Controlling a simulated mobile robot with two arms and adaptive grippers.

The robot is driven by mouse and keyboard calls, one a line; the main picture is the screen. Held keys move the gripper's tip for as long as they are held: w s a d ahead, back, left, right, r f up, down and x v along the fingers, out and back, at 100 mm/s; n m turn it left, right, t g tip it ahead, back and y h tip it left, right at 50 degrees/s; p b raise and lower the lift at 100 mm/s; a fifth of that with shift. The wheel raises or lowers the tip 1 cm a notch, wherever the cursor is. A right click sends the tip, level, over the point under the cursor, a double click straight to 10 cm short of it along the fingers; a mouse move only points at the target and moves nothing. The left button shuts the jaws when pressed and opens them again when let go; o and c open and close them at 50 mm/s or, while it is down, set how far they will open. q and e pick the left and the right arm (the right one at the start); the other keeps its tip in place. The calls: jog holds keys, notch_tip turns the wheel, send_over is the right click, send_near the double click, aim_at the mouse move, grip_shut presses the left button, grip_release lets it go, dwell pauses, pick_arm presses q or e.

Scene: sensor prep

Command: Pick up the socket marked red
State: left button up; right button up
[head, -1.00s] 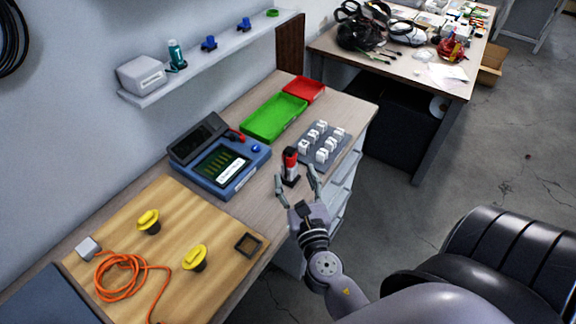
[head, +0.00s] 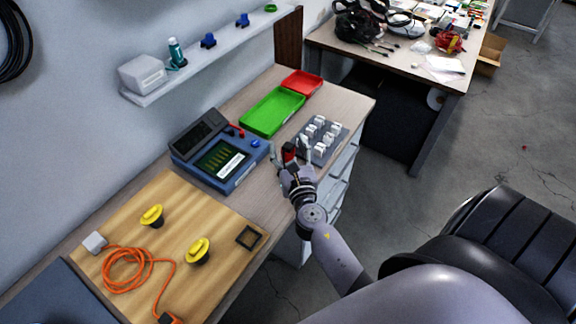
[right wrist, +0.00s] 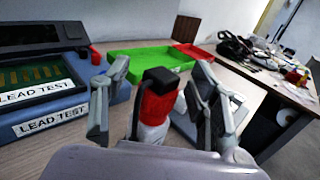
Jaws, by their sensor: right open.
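The socket marked red (head: 288,152) stands upright on the bench, with a red band and a dark top. In the right wrist view the socket (right wrist: 157,103) shows a black cap, a red band and a white lower part. My right gripper (head: 290,149) is open, with its fingers on either side of the socket. The right wrist view also shows the fingers spread around it, with gaps visible near the top. The socket's base is hidden by my gripper. My left gripper is not in view.
A blue lead tester (head: 236,176) stands left of the gripper. A grey rack (head: 331,152) with several white pieces is close on the right. Green (head: 274,121) and red (head: 303,91) trays lie behind. A wooden board (head: 181,249) with yellow knobs is at front left.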

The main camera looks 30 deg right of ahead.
jog(key=shift+c, duration=0.5)
grip_shut()
